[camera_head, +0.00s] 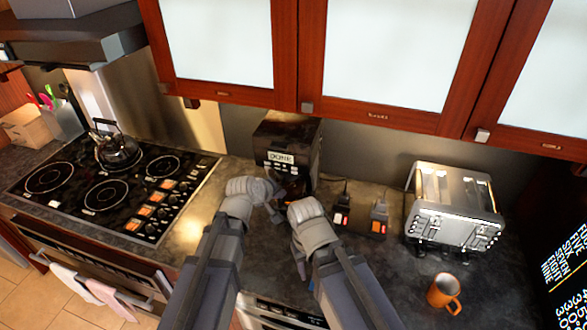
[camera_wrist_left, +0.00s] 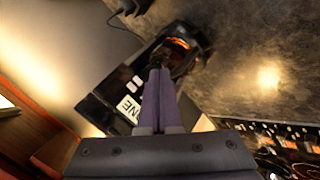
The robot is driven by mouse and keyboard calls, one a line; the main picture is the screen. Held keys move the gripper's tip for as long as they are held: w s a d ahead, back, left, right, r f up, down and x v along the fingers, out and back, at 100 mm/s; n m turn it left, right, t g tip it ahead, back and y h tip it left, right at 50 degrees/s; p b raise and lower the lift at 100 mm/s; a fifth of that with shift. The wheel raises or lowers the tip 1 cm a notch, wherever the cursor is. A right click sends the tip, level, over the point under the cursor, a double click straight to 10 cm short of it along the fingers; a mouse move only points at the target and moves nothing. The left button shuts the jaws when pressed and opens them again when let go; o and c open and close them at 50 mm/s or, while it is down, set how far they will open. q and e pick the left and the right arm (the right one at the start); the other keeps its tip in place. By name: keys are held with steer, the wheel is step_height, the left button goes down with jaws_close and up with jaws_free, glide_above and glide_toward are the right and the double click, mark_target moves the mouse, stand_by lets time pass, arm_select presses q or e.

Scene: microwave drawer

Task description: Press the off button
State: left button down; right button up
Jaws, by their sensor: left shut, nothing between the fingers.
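A dark coffee machine (camera_head: 296,133) stands against the back wall in the head view, with a lit display (camera_head: 280,157) reading "DONE" and a row of small pale buttons (camera_head: 281,168) below it. I cannot read which button is the off button.
A power strip (camera_head: 361,220) with lit switches and a silver toaster (camera_head: 455,207) stand to the right, with an orange mug (camera_head: 442,291) in front. A black cooktop (camera_head: 105,190) with a kettle (camera_head: 118,150) lies left. Wooden cabinets (camera_head: 285,50) hang above.

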mark_target(294, 169)
arm_select(q)
steer(key=shift+w, duration=0.1)
steer(key=w+d, duration=0.2)
steer(key=w, duration=0.6)
steer(key=shift+d, duration=0.35)
steer(key=shift+w, duration=0.25)
stand_by(1.6)
steer(key=shift+w+d, duration=0.15)
steer(key=shift+w, duration=0.05)
steer(key=shift+w+d, duration=0.1)
steer(key=shift+w, duration=0.2)
stand_by(0.6)
steer(key=shift+s+a, duration=0.25)
steer(key=shift+s, duration=0.45)
steer(key=shift+s, duration=0.15)
